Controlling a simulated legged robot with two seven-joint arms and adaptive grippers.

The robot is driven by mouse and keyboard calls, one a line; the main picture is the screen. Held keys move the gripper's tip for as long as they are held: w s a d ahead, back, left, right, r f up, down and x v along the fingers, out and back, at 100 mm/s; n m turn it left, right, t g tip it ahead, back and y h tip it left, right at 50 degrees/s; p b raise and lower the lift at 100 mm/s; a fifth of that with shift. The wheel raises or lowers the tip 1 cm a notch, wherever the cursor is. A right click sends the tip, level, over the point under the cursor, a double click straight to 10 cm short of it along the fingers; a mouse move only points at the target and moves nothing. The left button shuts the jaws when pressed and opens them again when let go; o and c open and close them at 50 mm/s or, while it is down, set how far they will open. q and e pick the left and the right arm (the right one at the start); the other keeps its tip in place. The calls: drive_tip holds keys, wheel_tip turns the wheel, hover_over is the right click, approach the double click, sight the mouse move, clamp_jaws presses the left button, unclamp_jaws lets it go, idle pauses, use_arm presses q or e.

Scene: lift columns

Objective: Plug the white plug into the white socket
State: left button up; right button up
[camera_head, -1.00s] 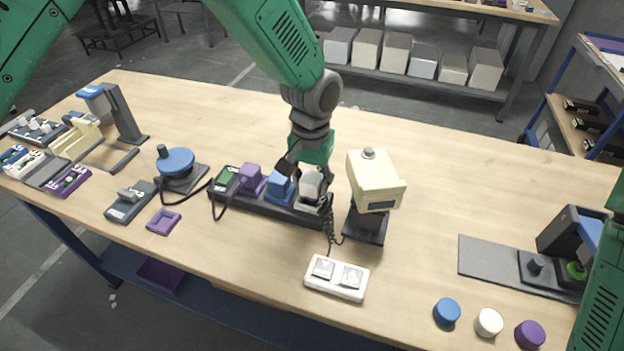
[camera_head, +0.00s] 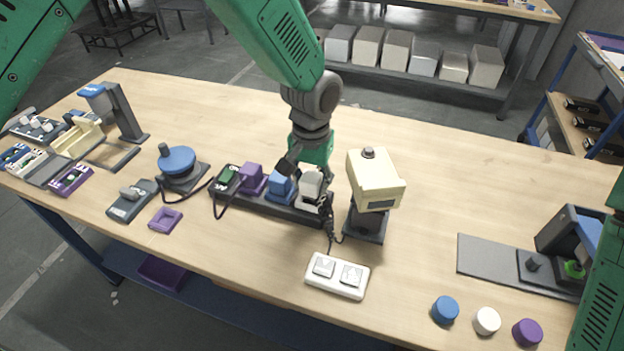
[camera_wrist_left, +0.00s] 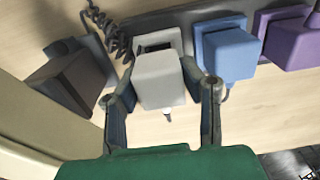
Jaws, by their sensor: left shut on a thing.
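The white plug (camera_head: 312,184) is between the fingers of my left gripper (camera_head: 308,179), at the right end of the dark socket strip (camera_head: 265,205). In the left wrist view the gripper (camera_wrist_left: 158,82) is shut on the sides of the plug (camera_wrist_left: 158,82). The white socket (camera_wrist_left: 172,36) lies just behind the plug, with part of its dark opening uncovered. The plug does not look fully seated; I cannot tell whether its tip is inside. My right gripper is not in view.
Blue (camera_head: 281,188) and purple (camera_head: 252,180) plugs sit on the strip to the left. A cream-headed device (camera_head: 374,182) stands close to the right. A white two-button box (camera_head: 337,276) lies in front. The table behind the strip is clear.

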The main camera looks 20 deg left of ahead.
use_arm(q)
drive_tip(key=shift+p, duration=0.6)
idle(0.9)
drive_tip(key=shift+f+b, duration=0.35)
drive_tip(key=shift+f, duration=0.55)
idle(0.7)
drive_tip(key=o, duration=1.4)
drive_tip(key=shift+c, duration=0.2)
drive_tip(key=shift+r, duration=0.1)
drive_tip(key=shift+r+p, duration=3.15)
drive_tip(key=shift+r, duration=0.3)
